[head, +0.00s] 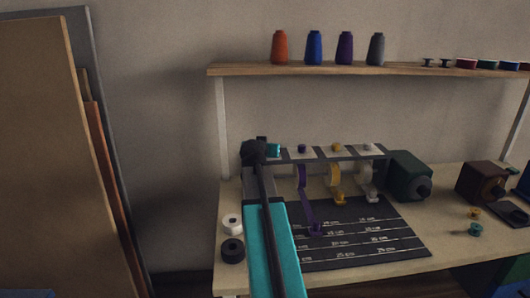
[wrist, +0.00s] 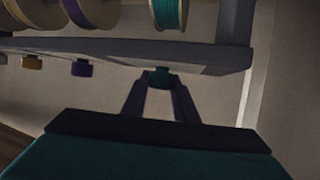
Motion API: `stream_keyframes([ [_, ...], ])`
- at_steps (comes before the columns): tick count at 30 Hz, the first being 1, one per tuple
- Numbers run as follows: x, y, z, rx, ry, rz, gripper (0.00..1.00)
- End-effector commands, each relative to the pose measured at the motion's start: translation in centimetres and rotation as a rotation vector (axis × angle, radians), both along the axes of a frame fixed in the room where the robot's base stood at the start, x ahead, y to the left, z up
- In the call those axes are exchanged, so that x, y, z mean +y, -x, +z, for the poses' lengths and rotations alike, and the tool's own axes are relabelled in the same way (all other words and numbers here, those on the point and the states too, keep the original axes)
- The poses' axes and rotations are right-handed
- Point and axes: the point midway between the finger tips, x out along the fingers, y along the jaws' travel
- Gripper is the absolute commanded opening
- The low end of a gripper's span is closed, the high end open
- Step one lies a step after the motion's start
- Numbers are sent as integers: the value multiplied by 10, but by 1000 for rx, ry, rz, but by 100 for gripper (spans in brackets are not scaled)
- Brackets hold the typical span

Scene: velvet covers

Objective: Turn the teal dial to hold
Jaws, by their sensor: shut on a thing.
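The teal dial (wrist: 158,78) sits on the edge of a dark grey bar, in line with a teal ribbon spool (wrist: 170,14). My gripper (wrist: 159,88) is shut on the dial, one finger on each side. In the head view my gripper (head: 259,151) is at the left end of the rack, partly hidden by my own dark wrist, and a teal piece (head: 273,150) shows just right of it. Any hold mark and the dial's pointer are not readable.
A purple knob (head: 301,148) and a yellow knob (head: 336,148) stand along the rack's bar. Ribbons hang over a black measuring mat (head: 405,240). A dark green box (head: 408,173) stands right of the rack. A wooden shelf (head: 300,70) holding cones runs above.

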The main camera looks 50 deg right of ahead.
Motion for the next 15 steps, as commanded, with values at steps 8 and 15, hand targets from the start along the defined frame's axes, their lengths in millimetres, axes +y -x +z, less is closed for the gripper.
stream_keyframes([
  [8, 1, -4, -2, -3, 2, -106, 4],
  [15, 0, -5, -3, -3, 1, -223, 4],
])
